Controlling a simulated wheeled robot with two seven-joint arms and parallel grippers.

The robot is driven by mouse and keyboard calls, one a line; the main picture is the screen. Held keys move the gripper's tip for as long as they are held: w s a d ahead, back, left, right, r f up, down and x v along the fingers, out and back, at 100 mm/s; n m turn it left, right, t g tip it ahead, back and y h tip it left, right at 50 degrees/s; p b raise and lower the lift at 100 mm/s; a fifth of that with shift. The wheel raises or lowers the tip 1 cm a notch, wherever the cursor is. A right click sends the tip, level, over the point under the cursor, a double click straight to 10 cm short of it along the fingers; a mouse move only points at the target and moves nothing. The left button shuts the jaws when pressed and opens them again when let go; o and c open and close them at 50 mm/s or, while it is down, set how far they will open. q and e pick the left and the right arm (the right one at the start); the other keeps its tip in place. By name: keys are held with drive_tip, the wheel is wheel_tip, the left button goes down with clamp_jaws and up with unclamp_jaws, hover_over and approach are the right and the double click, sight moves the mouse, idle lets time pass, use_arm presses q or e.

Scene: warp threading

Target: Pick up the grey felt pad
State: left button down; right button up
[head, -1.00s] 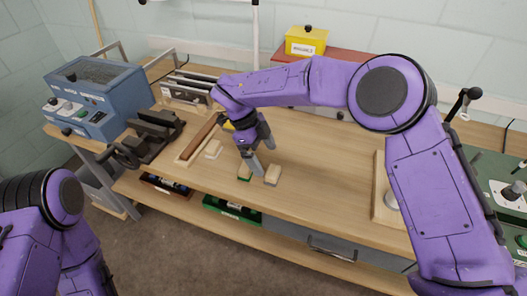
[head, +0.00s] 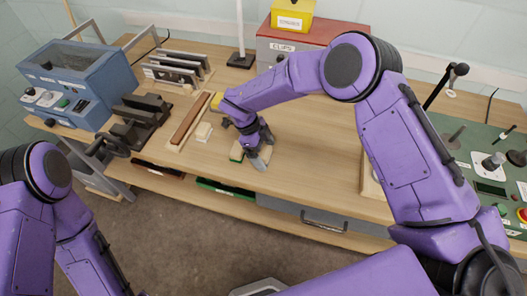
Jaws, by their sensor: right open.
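Small felt-like pads lie on the wooden bench. A cream pad (head: 204,131) is left of my right gripper (head: 260,158). A green-edged pad (head: 236,153) sits just left of the fingers. The pad that looks grey-beige (head: 266,152) is at the fingertips and mostly hidden by them. My right gripper points down at it with its jaws open. I cannot tell whether the fingers touch the pad. My left gripper is out of the picture; only the left arm shows at the lower left.
A brown bar (head: 190,118) on a wooden base and dark clamp-like blocks (head: 142,117) lie to the left, by a blue machine (head: 84,80). A yellow box (head: 292,16) stands on a red-topped cabinet (head: 340,36) at the back. Bench right of the gripper is clear.

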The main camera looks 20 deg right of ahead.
drive_tip(key=shift+s+r, duration=0.1)
drive_tip(key=shift+s, duration=0.1)
drive_tip(key=shift+c, duration=0.4)
drive_tip(key=shift+s+r, duration=0.1)
drive_tip(key=shift+s, duration=0.05)
drive_tip(key=c, duration=1)
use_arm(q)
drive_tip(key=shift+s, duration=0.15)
